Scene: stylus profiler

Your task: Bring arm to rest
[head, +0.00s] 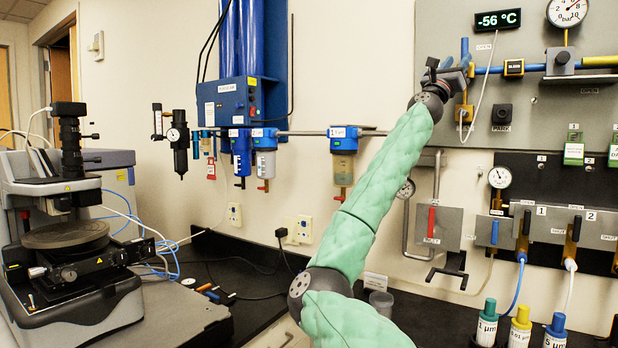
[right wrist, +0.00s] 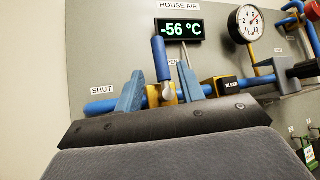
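My right arm, in a green padded sleeve, rises across the head view to the grey wall panel (head: 540,110). My right gripper (right wrist: 162,92) is at the upper blue pipe, with its two blue-grey fingers spread apart. Between the fingers, in the right wrist view, stand a yellow valve body (right wrist: 165,92) and its upright blue handle (right wrist: 161,60). I cannot tell whether a finger touches them. In the head view the right gripper (head: 452,72) is partly dark and foreshortened. A dark block labelled PARK (head: 502,113) is on the panel to its right. My left gripper is not in view.
A display reading -56 °C (head: 498,20) and a dial gauge (head: 567,10) are above right. Blue filter units (head: 343,140) hang on the wall left of my arm. A microscope-like instrument (head: 70,220) stands at left. Colour-capped bottles (head: 521,325) stand at lower right.

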